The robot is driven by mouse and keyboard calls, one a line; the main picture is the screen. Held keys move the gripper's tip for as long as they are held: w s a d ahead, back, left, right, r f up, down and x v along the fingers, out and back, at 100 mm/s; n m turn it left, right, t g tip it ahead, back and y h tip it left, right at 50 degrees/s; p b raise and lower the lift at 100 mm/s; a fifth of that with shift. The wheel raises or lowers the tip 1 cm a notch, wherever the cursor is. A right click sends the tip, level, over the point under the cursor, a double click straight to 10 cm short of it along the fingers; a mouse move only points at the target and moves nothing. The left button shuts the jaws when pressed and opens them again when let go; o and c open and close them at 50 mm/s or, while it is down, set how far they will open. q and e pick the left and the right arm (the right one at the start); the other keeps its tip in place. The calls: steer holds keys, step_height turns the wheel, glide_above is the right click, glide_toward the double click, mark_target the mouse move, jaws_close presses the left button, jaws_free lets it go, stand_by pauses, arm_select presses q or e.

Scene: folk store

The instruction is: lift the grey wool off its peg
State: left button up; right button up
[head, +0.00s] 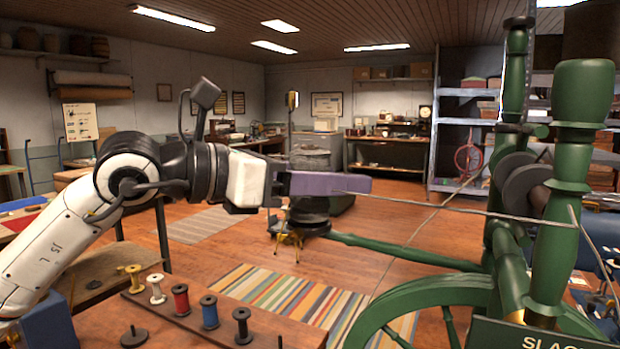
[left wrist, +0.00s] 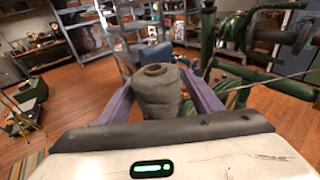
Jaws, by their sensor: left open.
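The grey wool (left wrist: 158,92) is a rounded, upright cone with a hole in its top. In the left wrist view it stands between the two purple fingers of my left gripper (left wrist: 160,100), which are open on either side of it. Whether a finger touches it cannot be told. In the head view my left gripper (head: 325,183) reaches in level from the left; its near finger covers much of the wool's place. The peg is hidden. A thin thread (head: 440,207) runs from the gripper area to the green wheel frame. My right gripper is not in view.
The green spinning wheel frame (head: 555,210) stands on the right, with a green bar (head: 410,250) reaching left below my gripper. A wooden board (head: 215,318) with several coloured spools is at the front left. A striped rug (head: 275,295) lies on the floor beyond.

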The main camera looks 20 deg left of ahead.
arm_select(q)
steer(key=shift+w+d, duration=0.25)
steer(key=shift+w, duration=0.05)
steer(key=shift+c, duration=0.2)
steer(key=c, duration=1.1)
step_height(320, 180, up, 10)
